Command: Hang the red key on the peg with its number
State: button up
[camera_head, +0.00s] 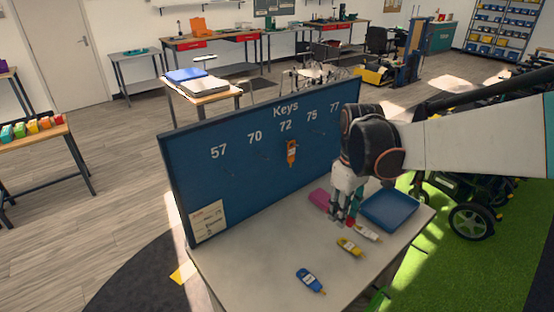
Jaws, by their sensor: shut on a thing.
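The blue key board (240,178) stands upright along the back of a light table and carries the numbers 57, 70, 72, 75 and 77. My gripper (346,217) points down over the table, in front of the board's right part. It is shut on a small red thing (350,223), which looks like the red key; the fingers hide most of it and its number cannot be read. An orange key (291,152) hangs on the board below 72. The other pegs are too small to make out clearly, and my arm covers the area below 77.
The table's left part is clear.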

jog(key=shift+a, duration=0.1)
jog(key=w+a+f+n+t+y+b, duration=0.1)
jog(key=w+a+f+t+y+b, duration=0.1)
jog(key=a, duration=0.3)
jog(key=w+a+f+n+t+y+b, duration=0.1)
jog(key=w+a+f+t+y+b, duration=0.15)
jog(key=a, duration=0.25)
jog(key=w+a+r+m+t+y+b, duration=0.2)
jog(key=w+r+t+y+b, duration=0.2)
jog(key=t, duration=0.5)
jog(key=shift+w+r+y+b, duration=0.3)
jog(key=shift+w+r+y, duration=0.4)
jog(key=shift+r, duration=0.3)
jog(key=shift+x, duration=4.4)
jog(key=shift+c, duration=0.2)
jog(key=shift+w+a+f+b, duration=0.35)
jog(key=shift+w+f+b, duration=0.15)
jog(key=shift+b, duration=0.35)
jog(key=shift+c, duration=0.4)
